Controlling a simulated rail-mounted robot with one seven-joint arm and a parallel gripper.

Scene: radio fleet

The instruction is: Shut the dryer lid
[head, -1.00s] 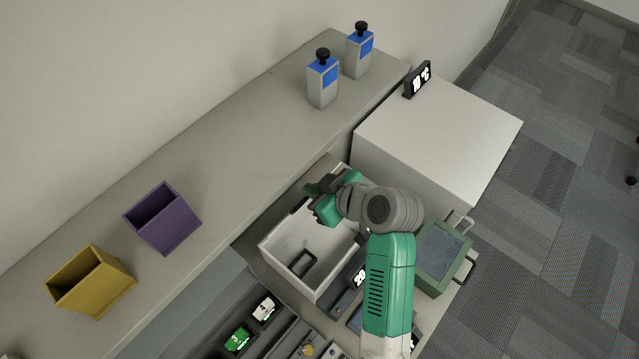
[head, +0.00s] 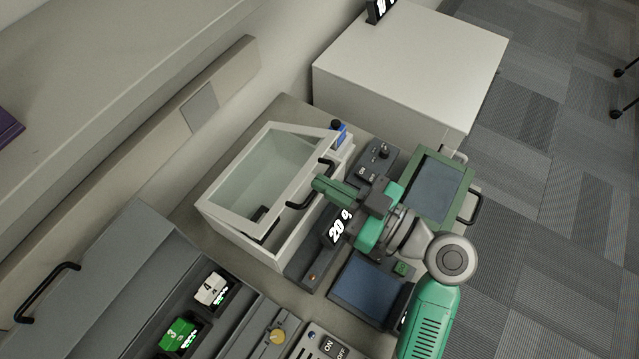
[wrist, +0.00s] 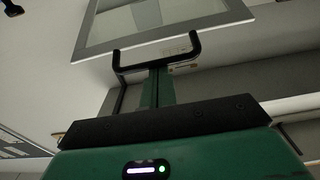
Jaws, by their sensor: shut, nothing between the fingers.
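The dryer is a white box (head: 238,247) with a glass lid in a white frame (head: 233,163). The lid lies over the opening, and a gap shows under its near edge, so it looks not flush with the rim. Its black handle (head: 324,171) is on the right-hand edge. My gripper (head: 320,186) is shut and empty, with its green fingers at the handle. I cannot tell if they touch it. In the wrist view the lid (wrist: 160,41) and handle (wrist: 190,55) show just beyond the fingers (wrist: 158,88).
A display reading 20 (head: 338,228) and a dark control box (head: 378,158) stand right of the dryer. A green-framed box (head: 465,185) is farther right. A large white cabinet (head: 410,65) stands behind. Numbered modules (head: 212,288) lie at the front left.

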